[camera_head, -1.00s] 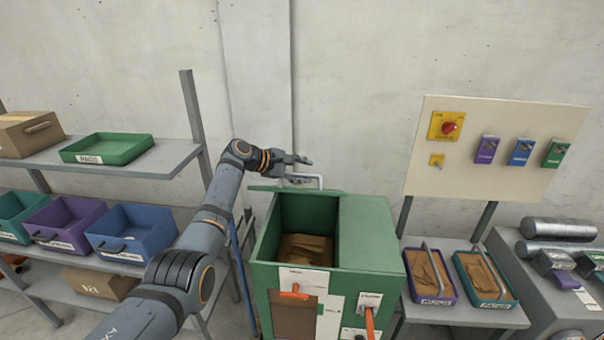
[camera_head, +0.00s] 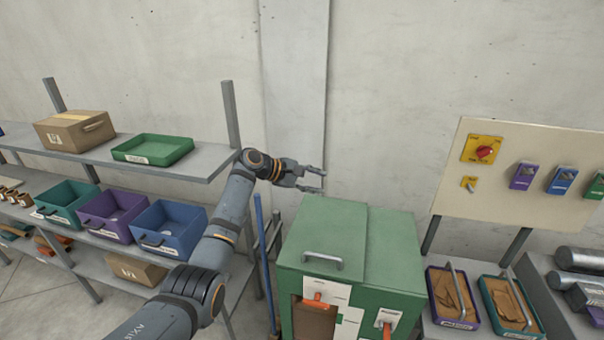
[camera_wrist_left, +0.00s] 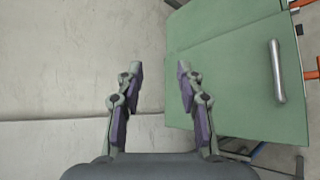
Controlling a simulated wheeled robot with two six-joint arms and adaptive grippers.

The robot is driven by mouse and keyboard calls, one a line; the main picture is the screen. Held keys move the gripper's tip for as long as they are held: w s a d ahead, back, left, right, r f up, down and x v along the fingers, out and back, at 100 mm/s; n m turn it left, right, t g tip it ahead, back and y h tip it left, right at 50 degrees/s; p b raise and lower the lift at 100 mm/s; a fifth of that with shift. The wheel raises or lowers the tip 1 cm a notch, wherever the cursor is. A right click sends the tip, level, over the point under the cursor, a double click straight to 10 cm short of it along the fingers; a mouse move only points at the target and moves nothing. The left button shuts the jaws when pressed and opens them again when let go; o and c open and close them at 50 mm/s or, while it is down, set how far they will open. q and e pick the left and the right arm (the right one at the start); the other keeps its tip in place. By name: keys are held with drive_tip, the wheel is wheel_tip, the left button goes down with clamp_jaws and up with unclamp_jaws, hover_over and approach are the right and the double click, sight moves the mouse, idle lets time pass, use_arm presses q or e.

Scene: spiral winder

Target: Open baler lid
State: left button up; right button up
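The green baler (camera_head: 395,250) stands right of centre in the head view. Its lid (camera_head: 325,232) lies flat over the opening, with its grey handle (camera_head: 323,260) near the front edge. My left gripper (camera_head: 322,181) is open and empty, behind and above the lid's rear edge, away from the handle. In the left wrist view, the open fingers (camera_wrist_left: 160,78) have nothing between them. The lid (camera_wrist_left: 230,75) is at their right, with the handle (camera_wrist_left: 277,72) farther right. The inside of the baler is hidden. My right gripper is not in view.
A shelf with a green tray (camera_head: 152,149), a cardboard box (camera_head: 75,131) and coloured bins (camera_head: 168,228) stands at left. A switch panel (camera_head: 540,175) and trays with brown contents (camera_head: 452,295) are at right. A concrete wall rises behind the baler.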

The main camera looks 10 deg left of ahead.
use_arm(q)
drive_tip(key=v, duration=0.5)
drive_tip(key=shift+r, duration=0.1)
idle(0.5)
